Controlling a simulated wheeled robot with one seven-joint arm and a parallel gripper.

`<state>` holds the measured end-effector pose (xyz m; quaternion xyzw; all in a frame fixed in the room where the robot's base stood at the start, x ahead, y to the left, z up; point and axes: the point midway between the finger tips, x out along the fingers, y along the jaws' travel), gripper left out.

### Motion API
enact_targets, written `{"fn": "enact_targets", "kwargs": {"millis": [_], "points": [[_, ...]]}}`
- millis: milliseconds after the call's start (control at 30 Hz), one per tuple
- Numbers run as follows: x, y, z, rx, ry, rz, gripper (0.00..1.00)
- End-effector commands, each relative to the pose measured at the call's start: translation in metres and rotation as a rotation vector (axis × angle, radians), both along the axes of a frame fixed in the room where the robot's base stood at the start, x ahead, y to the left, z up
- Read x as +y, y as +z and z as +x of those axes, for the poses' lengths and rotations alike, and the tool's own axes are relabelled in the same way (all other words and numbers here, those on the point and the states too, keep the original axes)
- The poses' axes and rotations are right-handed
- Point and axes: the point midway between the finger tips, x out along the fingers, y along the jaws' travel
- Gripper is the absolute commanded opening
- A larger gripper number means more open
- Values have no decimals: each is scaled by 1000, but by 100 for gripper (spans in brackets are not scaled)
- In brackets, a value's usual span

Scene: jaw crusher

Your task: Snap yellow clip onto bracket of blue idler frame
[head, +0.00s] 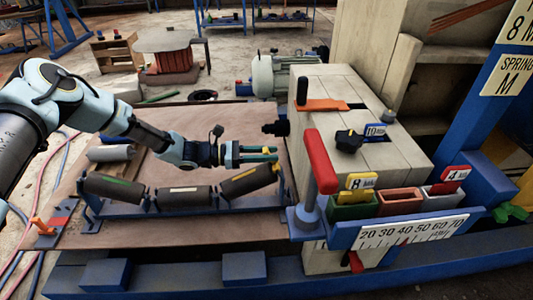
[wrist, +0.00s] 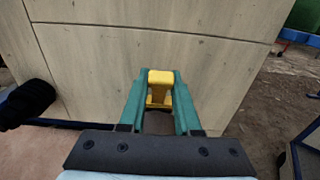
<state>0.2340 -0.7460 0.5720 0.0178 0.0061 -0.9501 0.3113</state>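My gripper (head: 258,154) has teal fingers, which also show in the wrist view (wrist: 158,100). The fingers are closed on a small yellow clip (wrist: 160,78) at their tips. In the head view only a bit of the clip (head: 267,150) shows. The blue idler frame (head: 185,211) stands on the brown plate, carrying three dark rollers. Its right end bracket (head: 280,185) rises beside the right, tilted roller (head: 250,180). My gripper is above that roller's upper end, apart from the bracket. The clip does not appear to touch the frame.
A pale panelled block (head: 360,115) stands right of my gripper and fills the wrist view's background. A red-handled lever (head: 319,160) stands near the frame's right end. A black knob (head: 276,128) juts from the block. Coloured bins (head: 399,201) sit at right.

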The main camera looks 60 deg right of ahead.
Motion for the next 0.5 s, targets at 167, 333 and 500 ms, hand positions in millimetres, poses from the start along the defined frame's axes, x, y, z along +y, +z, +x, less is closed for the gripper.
{"fn": "enact_targets", "kwargs": {"millis": [167, 333, 500], "points": [[0, -1, 0, -1, 0, 1, 51], [0, -1, 0, -1, 0, 1, 66], [0, 0, 0, -2, 1, 1, 66]]}}
